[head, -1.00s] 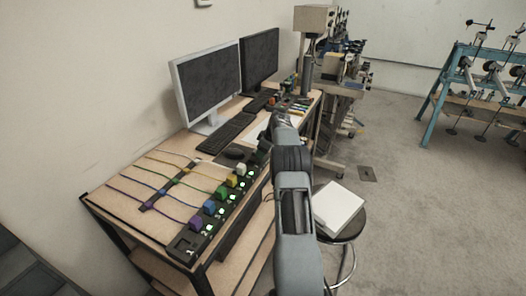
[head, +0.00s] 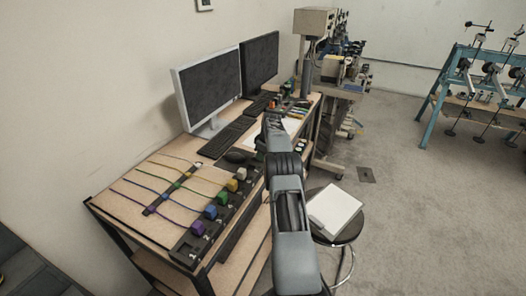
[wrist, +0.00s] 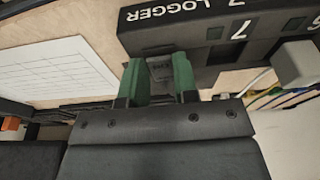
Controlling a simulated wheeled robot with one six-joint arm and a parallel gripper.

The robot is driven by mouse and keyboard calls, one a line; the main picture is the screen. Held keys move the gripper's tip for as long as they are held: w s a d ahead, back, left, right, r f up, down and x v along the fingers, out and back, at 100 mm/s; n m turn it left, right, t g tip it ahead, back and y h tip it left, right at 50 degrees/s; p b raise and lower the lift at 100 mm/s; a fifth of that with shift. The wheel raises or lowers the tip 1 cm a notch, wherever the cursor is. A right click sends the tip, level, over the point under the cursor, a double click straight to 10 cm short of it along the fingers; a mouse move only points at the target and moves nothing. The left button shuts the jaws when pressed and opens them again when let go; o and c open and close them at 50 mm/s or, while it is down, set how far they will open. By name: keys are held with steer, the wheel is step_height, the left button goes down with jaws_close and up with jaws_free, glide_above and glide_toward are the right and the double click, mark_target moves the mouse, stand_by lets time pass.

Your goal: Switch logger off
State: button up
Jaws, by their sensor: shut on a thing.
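The logger strip (head: 215,222) lies along the desk's front edge in the head view, with several coloured plugs in it. In the wrist view its dark housing (wrist: 165,38) reads "7 LOGGER" above my gripper (wrist: 159,62). My green-tipped fingers stand either side of a small dark lever (wrist: 160,71) with faint lettering, at the housing's edge, and are shut on it. The lever's lower part is hidden behind my gripper. In the head view my gripper (head: 270,120) reaches past the strip's far end; its fingertips are too small to read. No green lights show along the strip.
A white paper sheet (wrist: 58,72) lies left of my gripper in the wrist view. A stool (head: 338,222) stands right of my arm.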

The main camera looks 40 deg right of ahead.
steer(key=shift+w+a+r+g+p, duration=0.1)
steer(key=shift+w+g+p, duration=0.05)
steer(key=shift+g+p, duration=0.3)
steer(key=o, duration=0.9)
steer(key=shift+r, duration=0.1)
steer(key=r, duration=0.4)
steer(key=s+r, duration=0.1)
steer(key=r, duration=0.4)
steer(key=d+r+p, duration=0.1)
steer(key=r, duration=0.3)
steer(key=shift+s+r, duration=0.25)
steer(key=shift+s, duration=0.1)
